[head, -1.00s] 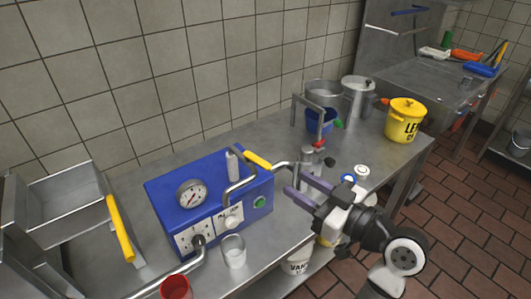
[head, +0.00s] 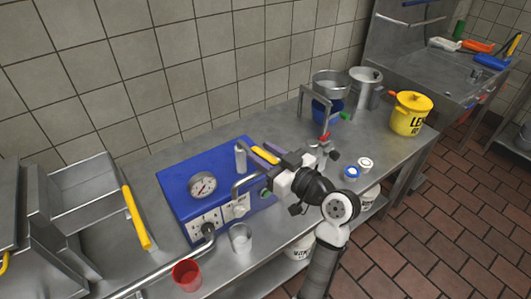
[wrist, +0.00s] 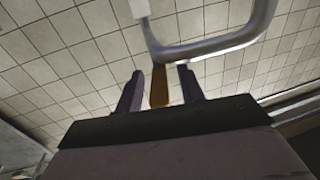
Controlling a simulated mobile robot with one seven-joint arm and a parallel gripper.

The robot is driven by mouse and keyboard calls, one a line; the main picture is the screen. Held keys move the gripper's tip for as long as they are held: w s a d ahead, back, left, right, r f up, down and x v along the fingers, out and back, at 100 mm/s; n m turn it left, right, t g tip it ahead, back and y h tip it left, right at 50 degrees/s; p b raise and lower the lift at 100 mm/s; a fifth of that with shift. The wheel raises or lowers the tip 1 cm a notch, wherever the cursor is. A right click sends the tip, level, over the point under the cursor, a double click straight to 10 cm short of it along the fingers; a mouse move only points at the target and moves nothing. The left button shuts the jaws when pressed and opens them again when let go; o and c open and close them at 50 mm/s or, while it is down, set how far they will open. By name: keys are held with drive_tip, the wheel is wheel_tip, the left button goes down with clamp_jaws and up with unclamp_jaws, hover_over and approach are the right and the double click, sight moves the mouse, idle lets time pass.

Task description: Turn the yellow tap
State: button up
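The yellow tap handle (head: 264,155) sits above the right end of the blue machine (head: 178,186), beside a bent grey pipe (head: 243,181). My gripper (head: 264,185) is at the machine's right end, just below the handle in the head view; its fingers are mostly hidden there. In the wrist view my gripper (wrist: 159,78) is open. The yellow handle (wrist: 160,90), dark in shadow, shows in the gap between the two fingers. I cannot tell whether it lies between them or beyond them. The grey pipe (wrist: 212,48) crosses just past the fingertips.
A clear cup (head: 240,238) and a red cup (head: 187,274) stand in front of the machine. Pots and a yellow bucket (head: 411,114) stand at the counter's far right.

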clamp_jaws()
